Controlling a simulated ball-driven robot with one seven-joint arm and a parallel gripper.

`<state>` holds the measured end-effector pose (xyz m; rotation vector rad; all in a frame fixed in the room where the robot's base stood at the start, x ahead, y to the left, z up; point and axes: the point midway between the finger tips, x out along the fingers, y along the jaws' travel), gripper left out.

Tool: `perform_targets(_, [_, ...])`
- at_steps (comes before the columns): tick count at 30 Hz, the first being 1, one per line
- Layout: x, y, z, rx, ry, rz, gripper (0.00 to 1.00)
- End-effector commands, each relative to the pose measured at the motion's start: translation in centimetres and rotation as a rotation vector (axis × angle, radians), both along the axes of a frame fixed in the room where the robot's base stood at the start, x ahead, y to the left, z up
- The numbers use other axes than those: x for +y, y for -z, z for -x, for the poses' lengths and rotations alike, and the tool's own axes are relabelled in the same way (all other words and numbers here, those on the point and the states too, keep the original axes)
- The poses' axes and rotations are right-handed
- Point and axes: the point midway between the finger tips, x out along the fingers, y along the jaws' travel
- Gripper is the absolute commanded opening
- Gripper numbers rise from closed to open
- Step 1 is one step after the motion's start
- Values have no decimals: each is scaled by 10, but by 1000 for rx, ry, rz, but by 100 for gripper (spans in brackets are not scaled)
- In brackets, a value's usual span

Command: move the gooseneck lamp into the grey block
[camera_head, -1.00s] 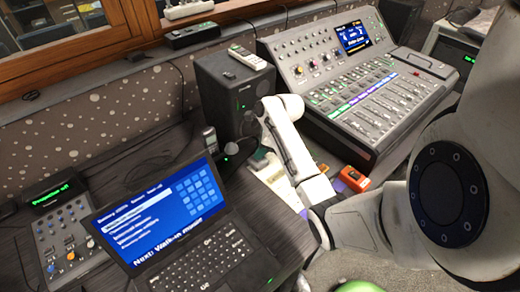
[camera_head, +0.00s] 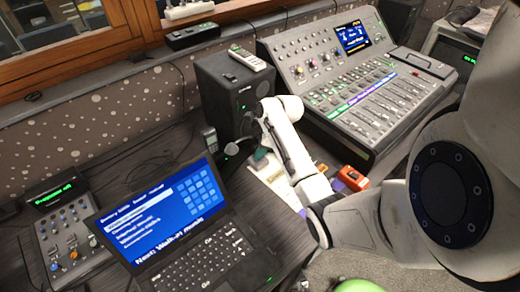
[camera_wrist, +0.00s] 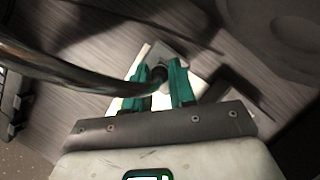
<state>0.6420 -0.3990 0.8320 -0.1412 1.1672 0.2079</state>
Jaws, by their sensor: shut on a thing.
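The gooseneck lamp (camera_wrist: 75,74) shows in the wrist view as a thick dark shiny tube, curving from the left edge to between my fingers. My gripper (camera_wrist: 159,72), with two teal fingers, is shut on the lamp near its dark lower end. The grey block (camera_wrist: 172,50) lies just beyond the fingertips, partly hidden by them and the lamp end. I cannot tell whether the end is in the block or above it. In the head view my gripper (camera_head: 260,155) is beside the black speaker, mostly behind my wrist; the lamp's dark head (camera_head: 232,148) sticks out left.
A black speaker (camera_head: 236,92) with a remote on top stands behind my gripper. An open laptop (camera_head: 165,215) is to the left, a large fader console (camera_head: 365,85) to the right. A small orange-red box (camera_head: 353,178) and pale paper (camera_head: 283,185) lie near my arm.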

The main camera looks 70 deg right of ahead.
Motion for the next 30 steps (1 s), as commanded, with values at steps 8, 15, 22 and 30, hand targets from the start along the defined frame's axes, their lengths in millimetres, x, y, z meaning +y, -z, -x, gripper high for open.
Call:
perform_targets(8, [2,6,1,5,1,-7,26])
perform_targets(15, [2,4,1,4,1,-5,49])
perform_targets(22, [1,3,1,3,0,-4,55])
perform_targets(30, [-1,-15,6,0,1,-1,55])
